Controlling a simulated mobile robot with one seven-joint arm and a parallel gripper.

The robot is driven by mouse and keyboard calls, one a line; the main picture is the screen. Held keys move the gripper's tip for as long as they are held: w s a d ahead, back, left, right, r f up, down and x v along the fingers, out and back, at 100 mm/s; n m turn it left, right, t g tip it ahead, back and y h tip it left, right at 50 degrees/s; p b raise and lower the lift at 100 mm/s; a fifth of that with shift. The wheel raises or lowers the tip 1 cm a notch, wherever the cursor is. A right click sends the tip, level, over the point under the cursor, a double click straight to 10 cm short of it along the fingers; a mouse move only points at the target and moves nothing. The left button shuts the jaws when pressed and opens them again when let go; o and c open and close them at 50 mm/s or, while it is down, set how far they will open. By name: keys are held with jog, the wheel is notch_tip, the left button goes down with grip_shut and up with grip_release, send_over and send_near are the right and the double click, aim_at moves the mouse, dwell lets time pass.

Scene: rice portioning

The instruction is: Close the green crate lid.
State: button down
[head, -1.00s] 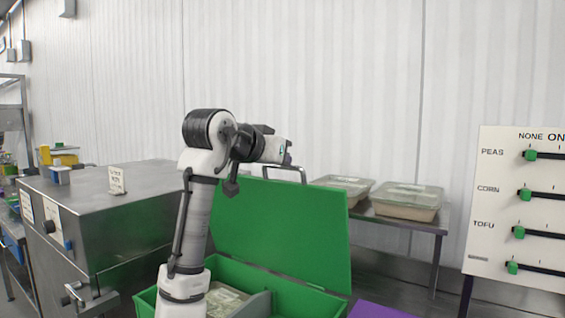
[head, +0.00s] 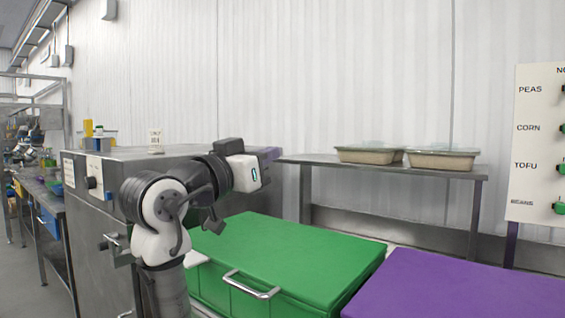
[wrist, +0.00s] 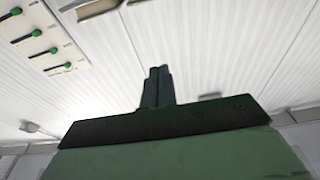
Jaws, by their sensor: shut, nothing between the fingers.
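The green crate (head: 215,289) stands in front of me in the head view. Its green lid (head: 290,255) lies flat across the top, and the inside of the crate is hidden. A metal handle (head: 252,286) is on the side facing me. My arm is bent above the crate's left side, and its fingers cannot be made out in the head view. In the wrist view my gripper (wrist: 157,88) has its two dark fingers together with nothing between them, against the white wall. No contact between the gripper and the lid shows.
A purple surface (head: 455,285) is right of the crate. A steel machine (head: 115,185) stands to the left. Behind, a steel table (head: 320,160) holds food trays (head: 443,160). A panel with green sliders (head: 535,145) is at the right.

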jog(key=s+a+f+t+h+b, duration=0.2)
jog(key=s+f+b, duration=0.1)
jog(key=f+b, duration=0.7)
jog(key=s+a+f+t+h+b, duration=0.1)
jog(key=s+a+f+t+b, duration=0.1)
jog(key=f+b, duration=0.9)
jog(key=shift+s+a+f+t+h, duration=0.2)
jog(key=shift+s+f+t+h, duration=0.2)
jog(key=shift+s+f+t, duration=0.45)
